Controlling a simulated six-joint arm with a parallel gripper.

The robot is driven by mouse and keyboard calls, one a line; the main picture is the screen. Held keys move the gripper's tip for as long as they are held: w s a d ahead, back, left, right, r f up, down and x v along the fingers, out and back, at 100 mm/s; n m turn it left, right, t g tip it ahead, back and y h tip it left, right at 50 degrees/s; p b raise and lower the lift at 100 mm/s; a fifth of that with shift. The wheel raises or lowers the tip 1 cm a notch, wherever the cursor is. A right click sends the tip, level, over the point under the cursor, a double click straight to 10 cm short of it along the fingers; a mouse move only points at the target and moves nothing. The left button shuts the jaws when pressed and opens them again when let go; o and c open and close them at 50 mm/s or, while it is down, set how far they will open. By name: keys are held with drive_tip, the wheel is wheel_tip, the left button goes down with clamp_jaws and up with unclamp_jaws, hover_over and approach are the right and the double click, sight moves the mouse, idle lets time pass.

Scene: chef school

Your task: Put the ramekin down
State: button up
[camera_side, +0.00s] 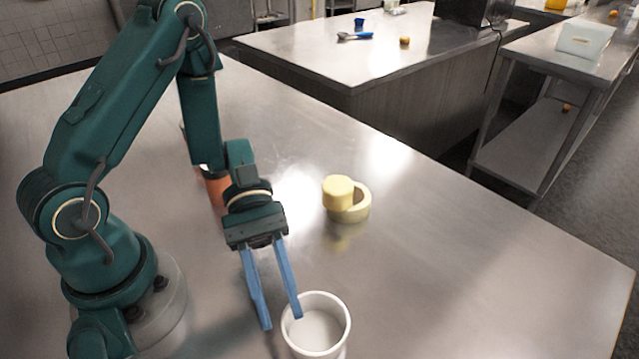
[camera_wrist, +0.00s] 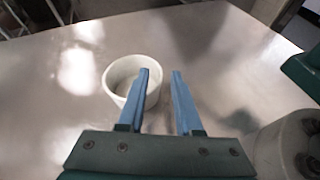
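The white ramekin (camera_side: 335,335) stands upright on the steel table (camera_side: 450,260), at the bottom edge of the side view. In the wrist view the ramekin (camera_wrist: 112,80) is left of centre and looks empty. My gripper (camera_side: 281,322) points down at its left side, with two blue fingers apart. In the wrist view my gripper (camera_wrist: 160,71) has a clear gap between its fingers. One finger overlaps the ramekin's opening, and part of the ramekin's near wall shows between the fingers. The other finger is outside. Neither finger visibly clamps the wall; contact is unclear.
A pale yellow cylinder (camera_side: 338,188) and a yellow ring-shaped piece (camera_side: 361,204) sit together behind the ramekin. An orange object (camera_side: 215,190) is partly hidden behind my arm. The table's right side is clear. Another counter (camera_side: 300,45) stands beyond the far edge.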

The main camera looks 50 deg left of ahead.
drive_tip(key=v, duration=1.1)
wheel_tip(320, 180, up, 8)
drive_tip(key=s+a+m+t+y, duration=0.2)
drive_tip(key=m+t+y, duration=0.8)
drive_tip(key=m+y, duration=0.2)
drive_tip(key=shift+s+m+y, duration=0.2)
drive_tip(key=shift+m+y, duration=0.1)
drive_tip(key=shift+m, duration=0.1)
